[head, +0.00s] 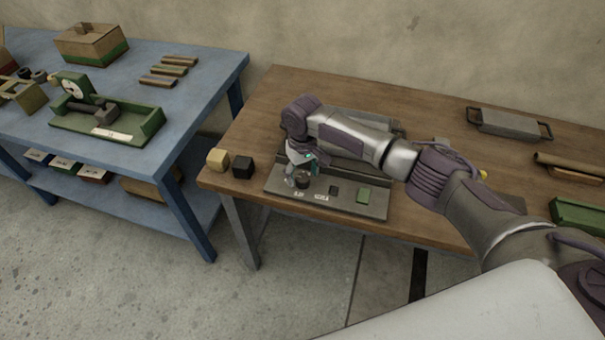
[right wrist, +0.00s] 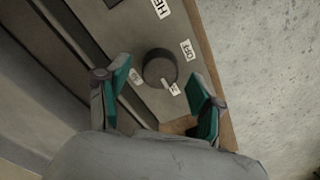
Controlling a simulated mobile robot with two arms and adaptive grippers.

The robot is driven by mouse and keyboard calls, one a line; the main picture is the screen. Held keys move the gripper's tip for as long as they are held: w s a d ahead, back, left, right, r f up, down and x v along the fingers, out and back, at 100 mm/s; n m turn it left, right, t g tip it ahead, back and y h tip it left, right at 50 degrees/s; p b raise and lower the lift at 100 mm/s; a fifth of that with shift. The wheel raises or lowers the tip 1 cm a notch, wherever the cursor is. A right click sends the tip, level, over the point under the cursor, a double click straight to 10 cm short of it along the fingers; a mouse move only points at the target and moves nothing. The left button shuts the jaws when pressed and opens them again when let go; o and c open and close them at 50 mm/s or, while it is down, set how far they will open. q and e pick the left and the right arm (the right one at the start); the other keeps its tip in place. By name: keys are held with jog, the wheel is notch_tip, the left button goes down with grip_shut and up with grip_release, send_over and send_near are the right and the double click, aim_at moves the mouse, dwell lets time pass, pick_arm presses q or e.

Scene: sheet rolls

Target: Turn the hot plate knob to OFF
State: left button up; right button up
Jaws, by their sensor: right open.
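The hot plate (head: 345,201) is a grey unit on the wooden table, partly hidden behind my right arm. Its dark round knob (head: 302,181) is on the front panel and shows clearly in the right wrist view (right wrist: 158,65). A white OFF label (right wrist: 187,49) is beside the knob. The knob's light pointer mark faces another small label (right wrist: 174,88), away from OFF. My right gripper (head: 300,170) is just over the knob. In the right wrist view its two green-padded fingers are open on either side of the knob, with visible gaps. My left gripper is out of view.
A tan block (head: 217,160) and a black block (head: 243,167) stand left of the hot plate. A grey tray with handles (head: 508,124) lies at the back right. A green tray (head: 580,215) is at the right. A blue table (head: 205,75) stands left, across a gap.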

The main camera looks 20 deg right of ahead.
jog(key=shift+f, duration=0.35)
jog(key=c, duration=1.2)
jog(key=shift+o, duration=0.2)
